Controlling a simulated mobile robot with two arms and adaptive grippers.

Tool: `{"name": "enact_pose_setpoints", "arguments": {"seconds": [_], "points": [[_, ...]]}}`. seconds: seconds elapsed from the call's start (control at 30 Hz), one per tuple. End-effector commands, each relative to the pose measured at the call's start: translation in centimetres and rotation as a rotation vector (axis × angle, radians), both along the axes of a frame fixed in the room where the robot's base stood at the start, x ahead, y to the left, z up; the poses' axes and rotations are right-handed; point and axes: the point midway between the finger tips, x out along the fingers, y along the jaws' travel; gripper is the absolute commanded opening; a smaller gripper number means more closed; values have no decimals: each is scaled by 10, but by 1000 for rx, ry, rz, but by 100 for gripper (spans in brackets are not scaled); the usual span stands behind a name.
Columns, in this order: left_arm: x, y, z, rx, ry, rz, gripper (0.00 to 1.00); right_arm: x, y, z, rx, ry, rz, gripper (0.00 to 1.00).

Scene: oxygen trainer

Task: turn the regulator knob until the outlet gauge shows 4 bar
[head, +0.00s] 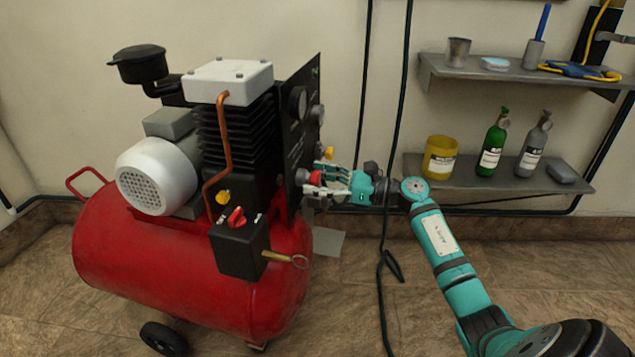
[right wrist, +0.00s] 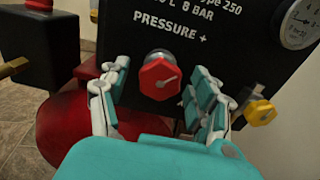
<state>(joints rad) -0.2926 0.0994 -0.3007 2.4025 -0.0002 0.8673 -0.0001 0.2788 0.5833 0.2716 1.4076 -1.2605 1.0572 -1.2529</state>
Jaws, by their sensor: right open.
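The regulator knob (right wrist: 159,79) is a red hexagon with a pale pointer mark, on the black panel (right wrist: 205,50) under the words "PRESSURE +". My right gripper (right wrist: 162,92) is open, with one finger on each side of the knob and visible gaps between. In the head view the right gripper (head: 314,182) is at the panel's right face, and the knob is hard to make out there. Two gauges (head: 298,102) (head: 318,116) show edge-on in the head view, and their readings cannot be read. Part of one gauge (right wrist: 300,22) shows in the right wrist view, its needle unclear. My left gripper is not in view.
The red compressor tank (head: 190,270) stands on the tiled floor. A yellow-handled valve (right wrist: 258,112) sits right of my fingers. A black box with a red switch (head: 237,217) is on the tank's front. Shelves (head: 480,175) with bottles and a yellow tub hang on the right wall.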

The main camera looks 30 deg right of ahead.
Motion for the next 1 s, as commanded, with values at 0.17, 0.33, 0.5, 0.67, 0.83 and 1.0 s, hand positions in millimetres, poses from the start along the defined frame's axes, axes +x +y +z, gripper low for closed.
{"name": "enact_pose_setpoints", "arguments": {"seconds": [0.17, 0.33, 0.5, 0.67, 0.83, 1.0], "points": [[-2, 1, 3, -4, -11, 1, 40, 3, 3, 0, 0, 0, 1, 64], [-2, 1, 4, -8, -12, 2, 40, 3, 3, 0, 0, 0, 1, 63], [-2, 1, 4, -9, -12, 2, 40, 3, 2, 0, 0, 0, 0, 40], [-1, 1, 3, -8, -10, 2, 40, 3, 2, 0, 0, 0, 1, 19], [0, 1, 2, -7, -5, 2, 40, 3, 2, 0, 1, 1, 1, 8], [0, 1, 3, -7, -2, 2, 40, 2, 2, 1, 15, 15, 1, 8]]}}
